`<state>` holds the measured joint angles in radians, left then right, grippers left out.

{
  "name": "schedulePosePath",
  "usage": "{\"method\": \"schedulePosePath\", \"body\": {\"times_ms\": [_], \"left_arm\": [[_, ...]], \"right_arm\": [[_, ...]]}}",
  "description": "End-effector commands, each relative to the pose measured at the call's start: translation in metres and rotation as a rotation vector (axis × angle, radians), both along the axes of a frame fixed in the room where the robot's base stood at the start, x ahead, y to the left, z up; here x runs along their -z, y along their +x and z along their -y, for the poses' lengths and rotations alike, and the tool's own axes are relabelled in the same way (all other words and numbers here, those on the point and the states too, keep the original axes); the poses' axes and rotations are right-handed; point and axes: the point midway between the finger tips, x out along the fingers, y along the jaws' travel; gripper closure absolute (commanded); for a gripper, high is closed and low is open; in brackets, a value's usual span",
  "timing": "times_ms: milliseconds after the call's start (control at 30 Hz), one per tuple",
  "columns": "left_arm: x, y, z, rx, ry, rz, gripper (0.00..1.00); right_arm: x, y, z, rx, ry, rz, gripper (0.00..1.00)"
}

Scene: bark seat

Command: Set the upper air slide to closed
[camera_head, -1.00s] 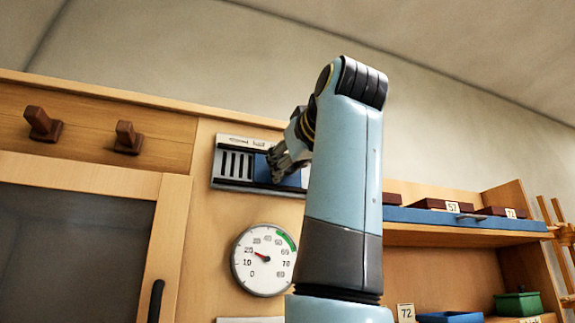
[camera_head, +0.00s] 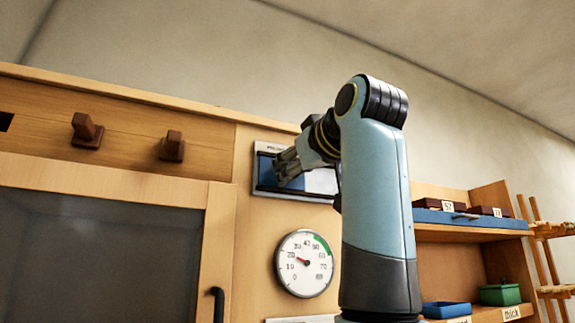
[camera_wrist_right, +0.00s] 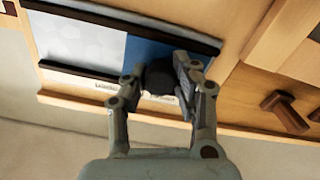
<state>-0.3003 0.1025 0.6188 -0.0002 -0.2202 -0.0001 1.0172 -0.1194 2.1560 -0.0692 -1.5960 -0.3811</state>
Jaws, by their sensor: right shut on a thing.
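The upper air slide (camera_head: 267,172) is a blue panel between dark rails on the wooden wall, above a dial gauge. Its left part is blue where it shows in the head view, and no slots are visible. My right gripper (camera_head: 288,164) is in front of it, left of its middle. In the right wrist view my right gripper (camera_wrist_right: 160,92) is shut on the dark knob (camera_wrist_right: 159,76). The blue panel (camera_wrist_right: 150,51) lies behind the knob, beside a pale stretch (camera_wrist_right: 85,42). My left gripper is not in view.
The round dial gauge (camera_head: 304,263) is below the slide. Two brown wooden pegs, one of them the right peg (camera_head: 172,147), stick out at the left. A shelf (camera_head: 470,234) with a blue tray stands at the right.

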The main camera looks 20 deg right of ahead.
Motion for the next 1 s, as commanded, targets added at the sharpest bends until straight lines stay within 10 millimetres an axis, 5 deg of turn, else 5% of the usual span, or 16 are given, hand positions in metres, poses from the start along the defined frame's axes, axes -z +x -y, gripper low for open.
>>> {"method": "schedulePosePath", "body": {"times_ms": [233, 267, 433, 767, 1000], "left_arm": [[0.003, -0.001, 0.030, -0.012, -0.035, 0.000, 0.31], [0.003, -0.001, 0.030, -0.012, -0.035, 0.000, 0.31], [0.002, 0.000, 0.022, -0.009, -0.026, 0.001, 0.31], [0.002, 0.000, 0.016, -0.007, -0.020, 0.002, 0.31], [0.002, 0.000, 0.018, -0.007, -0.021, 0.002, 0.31]], "right_arm": [[0.002, 0.000, -0.002, -0.007, 0.002, -0.004, 1.00], [0.002, 0.000, -0.002, -0.007, 0.003, -0.004, 0.70], [0.002, 0.000, -0.002, -0.005, 0.002, -0.004, 0.48], [0.001, -0.004, -0.001, -0.003, 0.001, -0.001, 0.48], [-0.001, -0.046, 0.000, -0.004, 0.004, 0.004, 0.48]]}}
